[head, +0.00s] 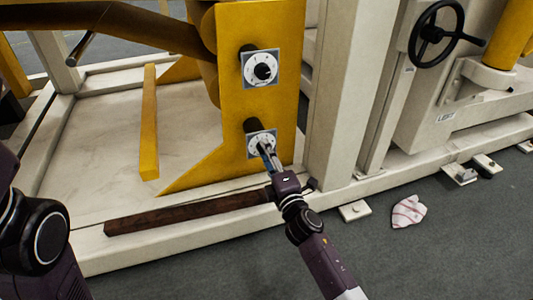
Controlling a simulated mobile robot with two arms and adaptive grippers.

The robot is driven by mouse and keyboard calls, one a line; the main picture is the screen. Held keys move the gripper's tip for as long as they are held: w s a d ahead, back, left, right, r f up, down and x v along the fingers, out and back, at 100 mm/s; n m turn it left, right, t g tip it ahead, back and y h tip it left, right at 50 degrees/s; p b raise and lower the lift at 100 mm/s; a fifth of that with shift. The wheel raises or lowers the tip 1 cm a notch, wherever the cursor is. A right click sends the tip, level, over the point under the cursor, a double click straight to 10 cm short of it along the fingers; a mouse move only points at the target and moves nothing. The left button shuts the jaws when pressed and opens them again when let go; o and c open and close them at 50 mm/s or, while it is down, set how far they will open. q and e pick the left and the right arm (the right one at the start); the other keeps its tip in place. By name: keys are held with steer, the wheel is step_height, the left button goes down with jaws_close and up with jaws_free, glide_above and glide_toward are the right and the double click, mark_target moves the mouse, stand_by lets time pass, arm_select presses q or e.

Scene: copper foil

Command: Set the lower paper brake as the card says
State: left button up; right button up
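The lower paper brake dial (253,143) is a white round scale on a grey square plate, on the front of a yellow machine upright. A black cylinder shows just above it. My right gripper (266,150) reaches up from below, its fingertips at the middle of this dial and covering its knob. I cannot tell whether the fingers touch or hold the knob. A similar upper dial (252,69) with a black knob (263,72) sits above it, uncovered. My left arm shows at the left edge, but its gripper is out of view. I see no readable card.
A pale machine frame (180,234) runs along the floor, with a dark brown bar (187,212) on it. A black handwheel (436,34) is at the upper right. A crumpled pink and white piece (408,211) lies on the grey floor, which is otherwise open at lower right.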

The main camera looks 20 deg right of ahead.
steer(key=shift+o, duration=1.1)
steer(key=s, duration=1.2)
steer(key=shift+d+f, duration=0.25)
steer(key=shift+f, duration=0.15)
